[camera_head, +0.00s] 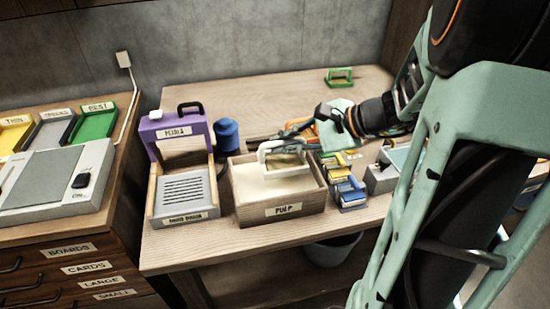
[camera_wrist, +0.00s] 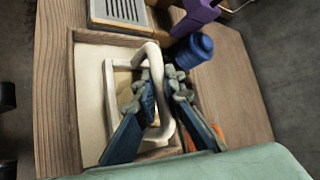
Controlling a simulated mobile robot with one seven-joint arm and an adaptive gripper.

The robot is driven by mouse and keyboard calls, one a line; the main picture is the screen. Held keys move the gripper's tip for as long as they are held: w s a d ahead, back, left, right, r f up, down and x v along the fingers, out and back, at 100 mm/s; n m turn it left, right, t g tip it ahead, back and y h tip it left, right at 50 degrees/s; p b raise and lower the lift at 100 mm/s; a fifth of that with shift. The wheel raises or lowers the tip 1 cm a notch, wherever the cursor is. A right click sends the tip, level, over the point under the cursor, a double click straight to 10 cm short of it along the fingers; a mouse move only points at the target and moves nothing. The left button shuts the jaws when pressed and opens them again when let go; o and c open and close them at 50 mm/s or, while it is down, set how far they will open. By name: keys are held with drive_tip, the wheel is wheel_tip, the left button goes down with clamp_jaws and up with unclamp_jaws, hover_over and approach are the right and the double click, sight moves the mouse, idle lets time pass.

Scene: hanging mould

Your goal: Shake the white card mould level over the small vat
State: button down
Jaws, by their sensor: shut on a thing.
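The white card mould (camera_head: 287,165) is a pale rectangular frame with an arched handle. It is over the small wooden vat (camera_head: 247,212), which is labelled PULP and holds a cream-coloured pulp. My gripper (camera_head: 291,136) is shut on the mould's handle from above and behind. In the wrist view the fingers (camera_wrist: 158,88) close around the handle, and the white frame (camera_wrist: 108,95) lies inside the outline of the vat's wooden rim (camera_wrist: 71,105). The mould looks about level. I cannot tell whether its underside touches the pulp. The fingers hide part of the frame.
A purple stand (camera_head: 176,128) with a grey slotted tray (camera_head: 184,192) is left of the vat. A blue jar (camera_head: 228,136) stands behind it. Blue and yellow moulds (camera_head: 347,192) sit close on the right. A green mould (camera_head: 340,78) is at the back, with bare tabletop around it.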

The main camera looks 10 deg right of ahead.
sight(271, 144)
drive_tip(key=shift+a, duration=0.15)
drive_tip(key=shift+a+b, duration=0.4)
drive_tip(key=shift+a, duration=1.3)
drive_tip(key=shift+d, duration=1.9)
drive_tip(key=shift+a, duration=0.15)
drive_tip(key=shift+a+b, duration=0.3)
drive_tip(key=shift+a, duration=0.55)
